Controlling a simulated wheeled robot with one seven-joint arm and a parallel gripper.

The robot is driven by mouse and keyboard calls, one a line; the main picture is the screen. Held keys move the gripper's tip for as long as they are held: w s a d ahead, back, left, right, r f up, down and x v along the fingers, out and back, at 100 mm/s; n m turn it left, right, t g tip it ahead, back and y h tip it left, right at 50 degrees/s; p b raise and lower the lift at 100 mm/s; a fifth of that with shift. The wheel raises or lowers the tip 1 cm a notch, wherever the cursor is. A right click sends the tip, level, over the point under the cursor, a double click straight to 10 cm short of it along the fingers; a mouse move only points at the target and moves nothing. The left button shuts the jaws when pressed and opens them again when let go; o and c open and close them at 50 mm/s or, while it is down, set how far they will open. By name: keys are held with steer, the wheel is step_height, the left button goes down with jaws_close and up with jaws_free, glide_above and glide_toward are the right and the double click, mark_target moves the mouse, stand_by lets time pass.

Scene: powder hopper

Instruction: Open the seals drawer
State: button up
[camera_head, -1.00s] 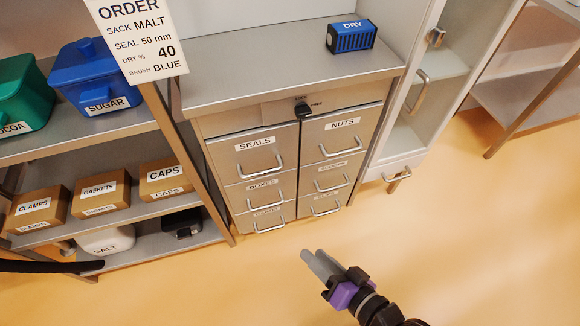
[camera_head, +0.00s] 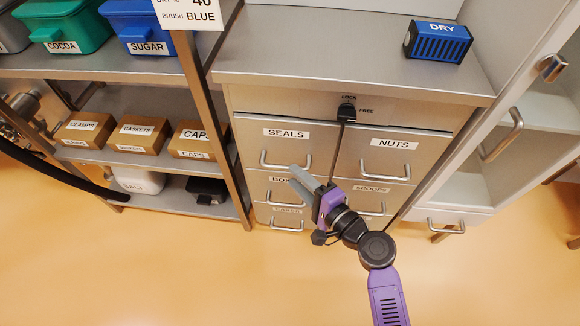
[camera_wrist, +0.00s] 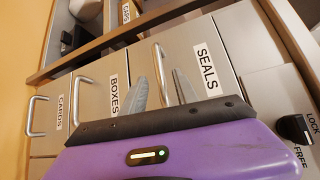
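The seals drawer (camera_head: 255,141) is the top left drawer of the metal cabinet and is flush shut, with a silver bar handle (camera_head: 287,164). My gripper (camera_head: 298,180) is in front of the cabinet, just below the right part of that handle. In the wrist view the seals drawer (camera_wrist: 230,45) has its label at the right, and its handle (camera_wrist: 158,65) shows between my two grey fingers (camera_wrist: 162,90). The fingers are apart; I cannot tell how near the handle they are. A black lock knob (camera_head: 346,113) sits above the drawers, with LOCK and FREE marks; its setting is unclear.
The nuts drawer (camera_head: 379,160) is right of the seals drawer. The boxes drawer (camera_wrist: 92,83) is below it, its handle close to my gripper. A shelf post (camera_head: 212,110) stands left of the cabinet. A blue DRY box (camera_head: 438,41) sits on top. The front floor is clear.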

mark_target(285, 166)
steer(key=shift+b+x, duration=0.3)
steer(key=shift+x, duration=2.45)
jaws_close()
